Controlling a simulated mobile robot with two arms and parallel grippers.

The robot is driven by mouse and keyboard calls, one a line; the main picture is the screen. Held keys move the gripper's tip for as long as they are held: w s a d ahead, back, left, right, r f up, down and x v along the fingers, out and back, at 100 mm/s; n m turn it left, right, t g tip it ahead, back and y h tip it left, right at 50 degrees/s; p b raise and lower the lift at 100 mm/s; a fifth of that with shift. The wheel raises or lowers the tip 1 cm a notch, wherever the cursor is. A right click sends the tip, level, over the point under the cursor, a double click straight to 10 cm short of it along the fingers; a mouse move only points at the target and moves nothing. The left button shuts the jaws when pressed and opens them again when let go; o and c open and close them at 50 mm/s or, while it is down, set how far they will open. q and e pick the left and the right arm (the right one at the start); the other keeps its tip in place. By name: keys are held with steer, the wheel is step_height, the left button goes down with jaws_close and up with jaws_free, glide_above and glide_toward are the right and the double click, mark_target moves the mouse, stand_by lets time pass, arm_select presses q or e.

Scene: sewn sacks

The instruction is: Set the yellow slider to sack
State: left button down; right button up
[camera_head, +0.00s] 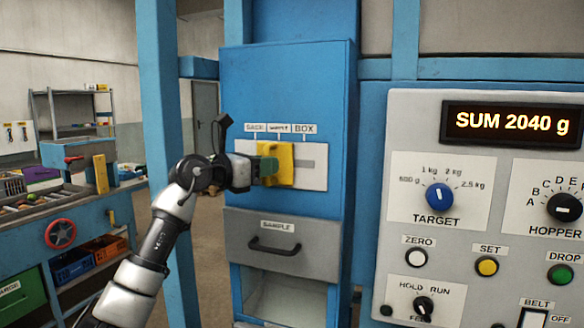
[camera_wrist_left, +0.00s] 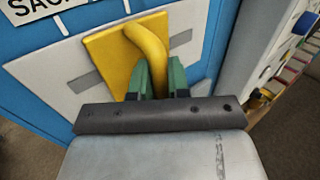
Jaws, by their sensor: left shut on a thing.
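The yellow slider (camera_head: 285,163) sits on a pale plate (camera_head: 316,180) on the front of the blue cabinet. It stands about under the middle label, between the SACK label (camera_head: 255,127) on the left and the BOX label (camera_head: 304,128) on the right. The slot (camera_head: 308,164) shows to its right. My left gripper (camera_head: 267,168) reaches in from the left and is shut on the slider's handle. In the left wrist view, the green fingers (camera_wrist_left: 158,78) stand either side of the curved yellow handle (camera_wrist_left: 150,45). My right gripper is not in view.
Below the plate is a SAMPLE drawer (camera_head: 278,243) with a dark handle. A grey control panel (camera_head: 400,150) with knobs and buttons stands to the right, its display reading SUM 2040 g. A blue post (camera_head: 163,90) and a workbench (camera_head: 85,225) are on the left.

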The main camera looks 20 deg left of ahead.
arm_select(q)
steer(key=a, duration=0.5)
steer(key=shift+w+a, duration=0.1)
steer(key=shift+a, duration=0.2)
steer(key=c, duration=1.4)
jaws_free()
steer(key=o, duration=0.3)
steer(key=shift+a, duration=0.3)
steer(key=shift+d, duration=0.1)
